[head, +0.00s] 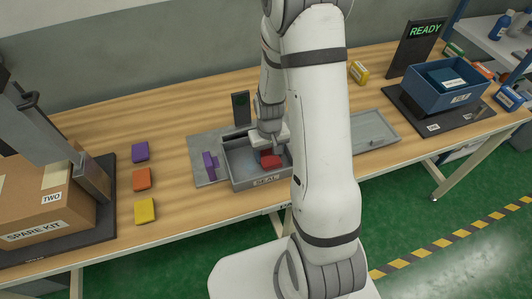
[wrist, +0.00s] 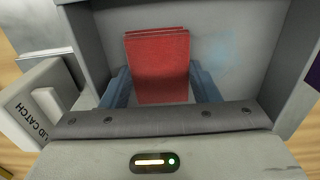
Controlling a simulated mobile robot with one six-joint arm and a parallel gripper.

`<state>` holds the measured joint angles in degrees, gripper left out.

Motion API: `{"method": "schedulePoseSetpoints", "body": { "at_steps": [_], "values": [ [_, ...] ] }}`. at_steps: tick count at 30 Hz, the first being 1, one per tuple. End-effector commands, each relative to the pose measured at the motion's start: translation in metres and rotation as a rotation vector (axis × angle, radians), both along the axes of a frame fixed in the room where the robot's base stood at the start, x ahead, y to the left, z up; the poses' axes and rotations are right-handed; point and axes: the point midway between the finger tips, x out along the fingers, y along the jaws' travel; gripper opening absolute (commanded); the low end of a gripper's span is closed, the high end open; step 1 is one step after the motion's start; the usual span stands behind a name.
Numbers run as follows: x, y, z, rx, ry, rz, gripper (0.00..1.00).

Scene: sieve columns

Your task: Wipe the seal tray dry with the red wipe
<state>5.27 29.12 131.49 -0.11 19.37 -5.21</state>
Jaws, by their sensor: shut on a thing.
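The seal tray (head: 235,181) is a grey open box with a SEAL label on its front, near the middle of the bench. The red wipe (head: 271,161) is inside it, below my gripper (head: 268,150). In the wrist view, the red wipe (wrist: 158,60) is folded in layers between the blue fingers of my gripper (wrist: 161,88), which is shut on it. The grey floor and walls of the seal tray (wrist: 275,50) surround it. A faint bluish patch shows on the floor right of the wipe. Whether the wipe touches the floor is unclear.
A purple catch (head: 209,165) stands left of the tray. A grey lid-like panel (head: 372,130) lies to the right, partly behind my arm. Purple (head: 140,151), orange (head: 141,178) and yellow (head: 145,210) pieces lie left. A SPARE KIT box (head: 40,215) and blue bin (head: 435,88) stand at the ends.

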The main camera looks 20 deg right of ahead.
Motion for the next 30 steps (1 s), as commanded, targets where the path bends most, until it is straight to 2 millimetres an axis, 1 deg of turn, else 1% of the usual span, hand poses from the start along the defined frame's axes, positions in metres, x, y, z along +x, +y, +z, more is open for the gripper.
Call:
{"method": "schedulePoseSetpoints", "body": {
  "at_steps": [5,30],
  "values": [
    [0.0,0.005,0.0,0.0,0.0,0.003,0.34],
    [0.0,0.047,0.0,0.0,0.0,0.001,0.34]
  ]
}}
